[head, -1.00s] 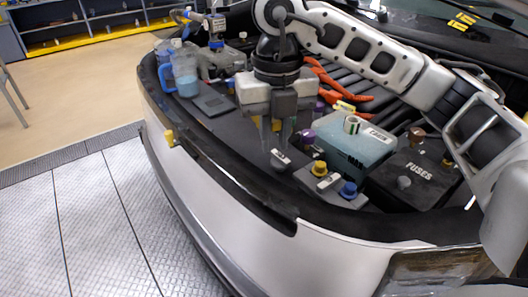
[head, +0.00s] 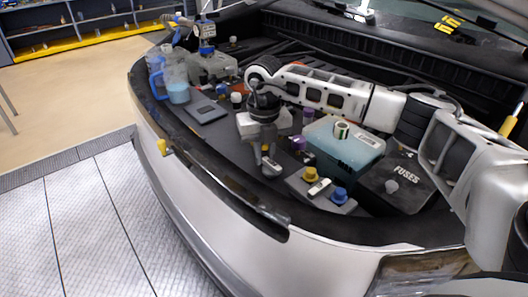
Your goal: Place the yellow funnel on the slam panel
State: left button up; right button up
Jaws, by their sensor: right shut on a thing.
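My right gripper (head: 265,149) hangs with its fingers down above the front of the engine bay. It is shut on a small yellow thing, taken to be the yellow funnel (head: 265,147). Only a bit of yellow shows at the fingertips; the rest is hidden by the fingers and too small to tell its shape. The slam panel (head: 190,138) is the dark strip along the car's front edge, to the left of and nearer than the gripper. My left gripper is not in view.
A grey labelled cap (head: 271,168) lies just below the gripper. Close by stand a yellow cap (head: 311,173), a blue cap (head: 339,196), a teal box (head: 345,150) and the fuse box (head: 400,182). A jug of blue liquid (head: 176,82) stands at the left.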

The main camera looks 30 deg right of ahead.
jog(key=shift+f, duration=0.2)
jog(key=shift+f, duration=0.1)
jog(key=o, duration=0.8)
notch_tip(320, 180, up, 12)
jog(key=shift+r+b, duration=0.15)
jog(key=shift+b, duration=0.35)
